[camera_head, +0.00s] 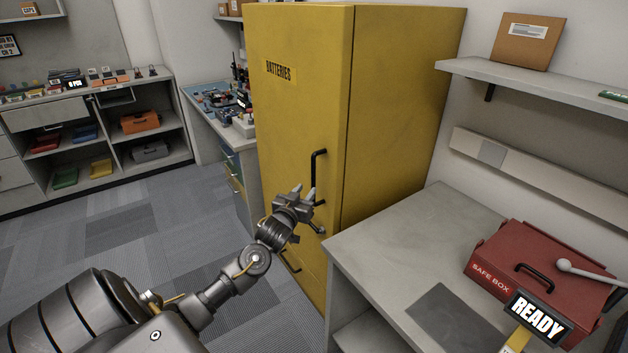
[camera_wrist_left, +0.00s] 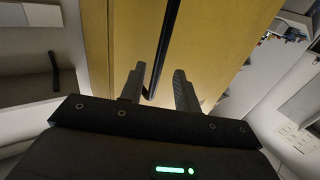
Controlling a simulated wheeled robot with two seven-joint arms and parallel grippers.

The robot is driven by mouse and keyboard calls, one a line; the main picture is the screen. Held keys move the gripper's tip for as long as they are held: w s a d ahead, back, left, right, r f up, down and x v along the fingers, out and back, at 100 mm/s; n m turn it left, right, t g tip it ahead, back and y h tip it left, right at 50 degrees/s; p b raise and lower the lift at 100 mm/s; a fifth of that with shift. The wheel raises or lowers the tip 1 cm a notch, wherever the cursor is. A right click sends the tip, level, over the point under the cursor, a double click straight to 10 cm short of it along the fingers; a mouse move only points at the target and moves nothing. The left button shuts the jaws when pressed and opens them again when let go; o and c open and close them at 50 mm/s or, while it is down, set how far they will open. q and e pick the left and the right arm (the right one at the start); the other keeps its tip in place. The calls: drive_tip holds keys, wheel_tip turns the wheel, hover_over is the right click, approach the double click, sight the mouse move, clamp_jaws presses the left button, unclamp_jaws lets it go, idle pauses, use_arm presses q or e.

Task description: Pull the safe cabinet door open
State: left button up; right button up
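The safe cabinet (camera_head: 400,110) is tall and yellow, and its door (camera_head: 290,110), labelled "BATTERIES", looks shut. A black bar handle (camera_head: 318,175) stands upright on the door's right side. My left gripper (camera_head: 304,194) is at the handle's lower part. In the left wrist view the fingers of my left gripper (camera_wrist_left: 158,85) are apart, with the black handle (camera_wrist_left: 160,50) running between their tips. I cannot see the fingers pressing on the bar. The handle's lower part is partly hidden by the gripper in the head view. My right gripper is not in view.
A grey table (camera_head: 375,245) stands right of the cabinet, with a red safe box (camera_head: 545,275) and a "READY" sign (camera_head: 538,318) on it. A workbench (camera_head: 200,100) and shelves (camera_head: 100,150) stand at the left. The grey carpet floor (camera_head: 140,230) before the cabinet is clear.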

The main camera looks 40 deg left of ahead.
sight(313, 182)
use_arm(q)
drive_tip(key=p+x, duration=0.1)
drive_tip(key=x, duration=0.6)
drive_tip(key=shift+w+a, duration=0.1)
drive_tip(key=shift+w, duration=0.1)
clamp_jaws()
